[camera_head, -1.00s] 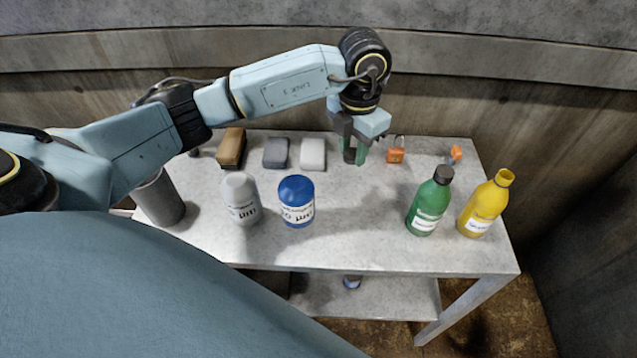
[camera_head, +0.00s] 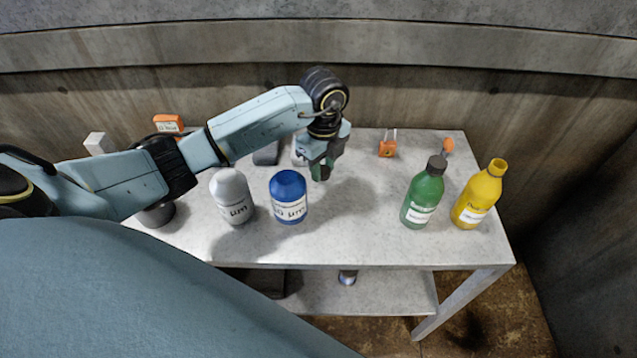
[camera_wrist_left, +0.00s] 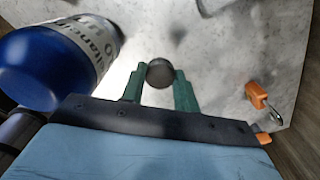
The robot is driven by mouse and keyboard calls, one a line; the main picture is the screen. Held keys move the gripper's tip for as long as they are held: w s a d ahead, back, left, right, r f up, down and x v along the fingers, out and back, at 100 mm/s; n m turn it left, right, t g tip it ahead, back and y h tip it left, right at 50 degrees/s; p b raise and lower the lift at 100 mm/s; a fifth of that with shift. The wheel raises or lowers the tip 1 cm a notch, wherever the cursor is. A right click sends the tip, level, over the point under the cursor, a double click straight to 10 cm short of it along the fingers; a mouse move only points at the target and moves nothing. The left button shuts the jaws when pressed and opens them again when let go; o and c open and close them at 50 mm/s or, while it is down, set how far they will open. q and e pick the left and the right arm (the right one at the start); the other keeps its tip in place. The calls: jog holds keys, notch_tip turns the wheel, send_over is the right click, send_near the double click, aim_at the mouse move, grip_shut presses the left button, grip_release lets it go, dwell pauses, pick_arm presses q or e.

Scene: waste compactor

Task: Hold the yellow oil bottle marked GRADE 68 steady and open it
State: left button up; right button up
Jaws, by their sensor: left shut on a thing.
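The yellow bottle (camera_head: 477,195) stands upright at the right end of the table, its label too small to read. Its neck top is yellow and shows no dark cap like the one on the green bottle (camera_head: 424,192) beside it. My left gripper (camera_head: 321,172) is well to the left of both bottles, low over the table, right of the blue container (camera_head: 288,198). In the left wrist view its green fingers (camera_wrist_left: 160,82) are shut on a small dark round thing (camera_wrist_left: 160,72), which looks like a cap. My right gripper is out of view.
A grey-white container (camera_head: 232,197) stands left of the blue one, which is close beside my fingers in the wrist view. An orange padlock (camera_head: 388,147) and a small orange item (camera_head: 448,146) lie at the back. The table middle is clear.

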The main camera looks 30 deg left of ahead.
aim_at(323, 193)
pick_arm(q)
notch_tip(323, 193, down, 2)
jog(key=shift+f, duration=0.2)
jog(key=shift+f+b, duration=0.4)
jog(key=shift+f, duration=1.55)
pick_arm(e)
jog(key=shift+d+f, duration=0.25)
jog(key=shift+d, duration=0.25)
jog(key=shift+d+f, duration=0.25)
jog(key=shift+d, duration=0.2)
pick_arm(q)
jog(key=o, duration=1.1)
jog(key=shift+f, duration=0.1)
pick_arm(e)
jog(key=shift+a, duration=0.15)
